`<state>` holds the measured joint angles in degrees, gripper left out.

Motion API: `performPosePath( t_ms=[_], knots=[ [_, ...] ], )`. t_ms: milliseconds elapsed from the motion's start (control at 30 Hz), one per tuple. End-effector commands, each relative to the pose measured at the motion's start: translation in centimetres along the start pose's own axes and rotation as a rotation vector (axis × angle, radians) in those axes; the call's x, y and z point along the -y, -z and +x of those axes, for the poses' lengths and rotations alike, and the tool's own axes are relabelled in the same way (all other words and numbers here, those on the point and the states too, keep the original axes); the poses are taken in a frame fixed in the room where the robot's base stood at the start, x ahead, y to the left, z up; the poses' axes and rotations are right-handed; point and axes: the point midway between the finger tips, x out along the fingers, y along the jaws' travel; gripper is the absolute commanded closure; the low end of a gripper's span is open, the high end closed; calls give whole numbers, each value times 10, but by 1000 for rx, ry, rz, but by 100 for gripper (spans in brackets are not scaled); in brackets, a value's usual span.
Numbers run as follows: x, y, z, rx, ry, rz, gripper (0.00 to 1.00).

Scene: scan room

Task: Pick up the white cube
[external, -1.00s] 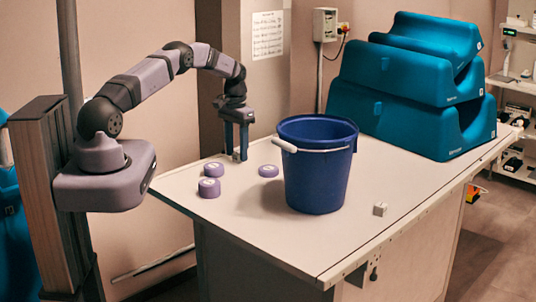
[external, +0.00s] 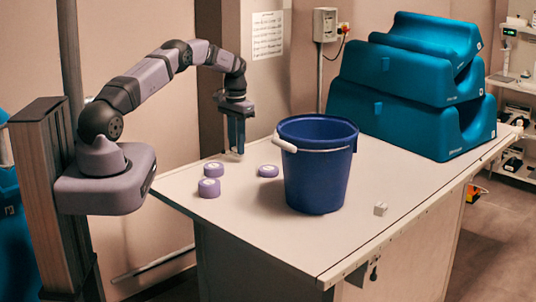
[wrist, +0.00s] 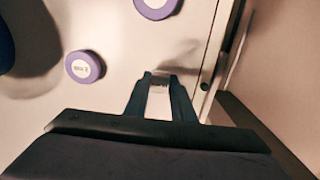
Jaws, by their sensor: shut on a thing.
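My gripper (external: 235,152) points down at the far left part of the table, behind the bucket. Its fingers are close together, shut on a small pale block that looks like the white cube (wrist: 158,97). In the wrist view the block shows between the two dark fingers; in the external view the fingers mostly hide it. The block is at or very near the table top; I cannot tell whether it touches. Another small whitish cube (external: 380,209) lies on the table to the right of the bucket, well away from my gripper.
A blue bucket (external: 318,180) with a white-gripped handle stands mid-table. Purple discs with white tops lie to its left, one (external: 268,171) near my gripper, others (external: 209,188) further left. Teal foam supports (external: 410,110) fill the back right. The table edge (wrist: 212,60) is close to my gripper.

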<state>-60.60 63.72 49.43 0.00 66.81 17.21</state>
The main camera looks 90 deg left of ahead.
Motion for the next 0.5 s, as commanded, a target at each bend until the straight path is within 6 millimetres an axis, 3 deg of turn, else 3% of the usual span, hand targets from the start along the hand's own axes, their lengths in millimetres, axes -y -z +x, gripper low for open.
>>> performPosePath(
  t_ms=[300,500],
  knots=[
    [0,1,-51,-4,1,0,99],
    [0,0,-73,-1,0,0,99]
  ],
)
